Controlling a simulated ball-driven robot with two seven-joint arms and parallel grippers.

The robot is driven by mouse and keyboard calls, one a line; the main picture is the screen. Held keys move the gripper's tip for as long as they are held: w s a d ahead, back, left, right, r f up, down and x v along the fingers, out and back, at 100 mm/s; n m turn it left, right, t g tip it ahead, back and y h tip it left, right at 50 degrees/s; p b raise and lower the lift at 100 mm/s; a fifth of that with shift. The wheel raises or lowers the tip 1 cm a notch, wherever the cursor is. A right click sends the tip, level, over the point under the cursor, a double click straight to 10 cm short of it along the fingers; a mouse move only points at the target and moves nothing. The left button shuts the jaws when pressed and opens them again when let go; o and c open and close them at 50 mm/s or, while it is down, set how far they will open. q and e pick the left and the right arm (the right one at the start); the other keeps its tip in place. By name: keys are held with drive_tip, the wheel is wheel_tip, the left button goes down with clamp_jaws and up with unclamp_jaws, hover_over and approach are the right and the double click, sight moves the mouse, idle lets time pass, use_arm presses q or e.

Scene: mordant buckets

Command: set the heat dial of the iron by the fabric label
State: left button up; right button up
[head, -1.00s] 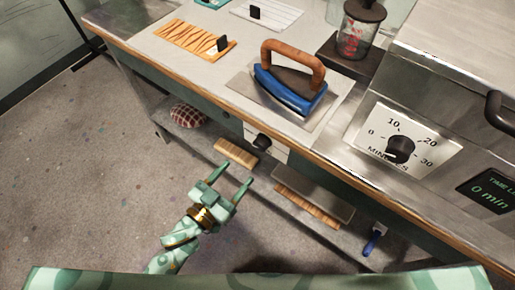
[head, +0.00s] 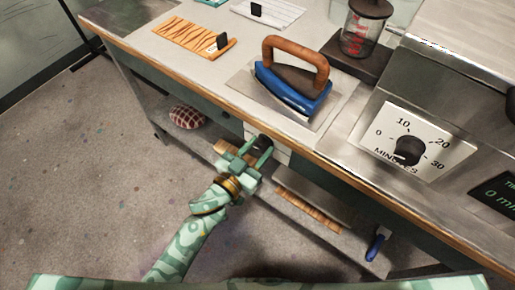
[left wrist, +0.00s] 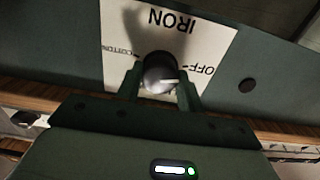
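The iron (head: 290,85), blue with a brown handle, stands on a plate on the worktop. Its heat dial (head: 262,142), a dark knob on a white panel, is on the counter front below. In the left wrist view the panel reads IRON upside down; the dial (left wrist: 159,72) has OFF to its right, and small print at left looks like COTTON. An orange patterned fabric (head: 190,38) bears a black tag; no writing is readable. My right gripper is out of view.
A white striped cloth (head: 268,13) with a black tag lies farther back. A minutes timer knob (head: 408,150) is on the metal machine at right. A lower shelf below the dial holds brushes (head: 308,211) and a checked bundle (head: 187,116). Open floor lies left.

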use_arm(q)
drive_tip(key=shift+m, duration=0.3)
drive_tip(key=m, duration=0.2)
drive_tip(key=shift+m, duration=0.4)
drive_tip(key=m, duration=0.3)
drive_tip(key=shift+m, duration=0.3)
drive_tip(key=m, duration=0.4)
drive_tip(key=shift+f, duration=0.1)
drive_tip(key=shift+m+b, duration=0.3)
drive_tip(key=shift+m, duration=1)
drive_tip(key=o, duration=1)
